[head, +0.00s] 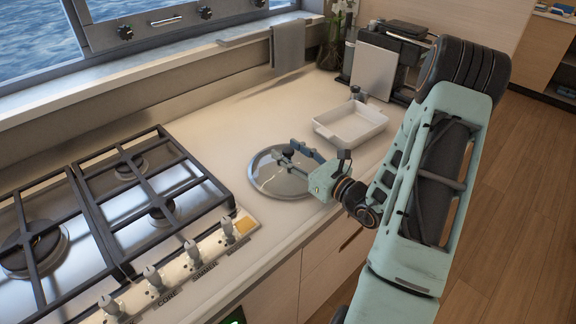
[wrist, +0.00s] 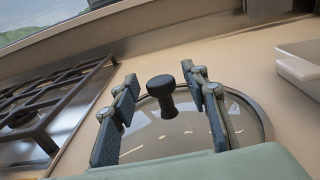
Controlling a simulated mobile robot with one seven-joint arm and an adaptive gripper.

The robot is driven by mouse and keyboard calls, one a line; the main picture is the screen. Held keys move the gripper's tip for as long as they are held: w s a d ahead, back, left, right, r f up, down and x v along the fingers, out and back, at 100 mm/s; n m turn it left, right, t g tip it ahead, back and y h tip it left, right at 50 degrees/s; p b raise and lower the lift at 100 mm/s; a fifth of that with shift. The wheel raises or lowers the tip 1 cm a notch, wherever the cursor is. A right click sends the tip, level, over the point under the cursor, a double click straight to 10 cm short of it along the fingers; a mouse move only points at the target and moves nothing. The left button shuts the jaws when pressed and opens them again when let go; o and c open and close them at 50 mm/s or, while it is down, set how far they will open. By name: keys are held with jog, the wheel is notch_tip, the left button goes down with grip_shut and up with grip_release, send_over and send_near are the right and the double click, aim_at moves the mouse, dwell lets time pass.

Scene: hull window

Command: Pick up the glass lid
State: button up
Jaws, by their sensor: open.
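The glass lid (head: 267,179) lies on the pale counter between the stove and the white dish. It is round, with a metal rim. In the wrist view the lid (wrist: 180,135) shows its upright black knob (wrist: 161,92) standing between my two fingers. My gripper (head: 287,152) is over the lid, and in the wrist view my gripper (wrist: 160,100) is open, with one finger on each side of the knob. Neither finger visibly touches the knob.
A gas stove (head: 110,205) with black grates stands left of the lid. A white rectangular dish (head: 350,125) sits to the right and behind. A towel (head: 288,50) hangs by the window. The counter behind the lid is clear.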

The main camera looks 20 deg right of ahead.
jog(key=shift+w+a, duration=0.1)
jog(key=shift+w, duration=0.2)
jog(key=shift+c, duration=0.7)
grip_shut()
